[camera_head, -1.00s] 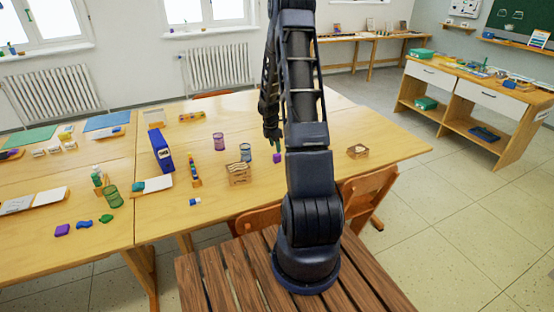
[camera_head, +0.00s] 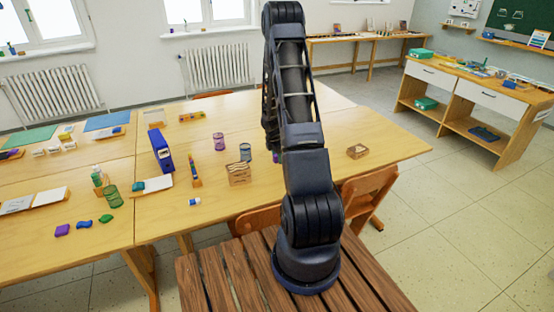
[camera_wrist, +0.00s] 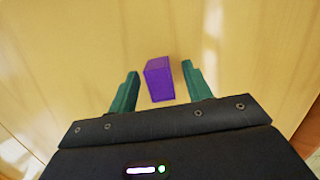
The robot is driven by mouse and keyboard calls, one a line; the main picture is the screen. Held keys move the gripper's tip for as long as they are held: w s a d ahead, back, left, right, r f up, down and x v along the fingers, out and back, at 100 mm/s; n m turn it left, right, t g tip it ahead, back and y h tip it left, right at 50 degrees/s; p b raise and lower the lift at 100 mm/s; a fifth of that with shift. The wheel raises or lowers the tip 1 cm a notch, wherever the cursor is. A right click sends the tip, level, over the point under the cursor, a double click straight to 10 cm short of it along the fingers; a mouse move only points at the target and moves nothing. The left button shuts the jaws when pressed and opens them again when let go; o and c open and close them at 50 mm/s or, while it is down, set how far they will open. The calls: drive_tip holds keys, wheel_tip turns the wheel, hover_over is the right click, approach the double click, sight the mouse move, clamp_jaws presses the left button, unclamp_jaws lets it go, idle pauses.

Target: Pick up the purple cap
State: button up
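The purple cap (camera_wrist: 160,80) looks like a small purple block on the light wooden table in the wrist view. My gripper (camera_wrist: 160,68) is open, with one green finger on each side of the cap. There is a gap on both sides, and the cap appears to rest on the table. In the head view a small bit of purple (camera_head: 276,157) shows at the left edge of my arm. My arm hides the gripper there.
A wooden box (camera_head: 238,175), a dark mesh cup (camera_head: 245,152) and a purple mesh cup (camera_head: 219,142) stand left of my arm. A small wooden tray (camera_head: 357,151) is to the right. A chair (camera_head: 366,195) stands at the table's near edge. Bare tabletop surrounds the cap.

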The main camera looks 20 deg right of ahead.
drive_tip(key=c, duration=1)
drive_tip(key=shift+o, duration=0.2)
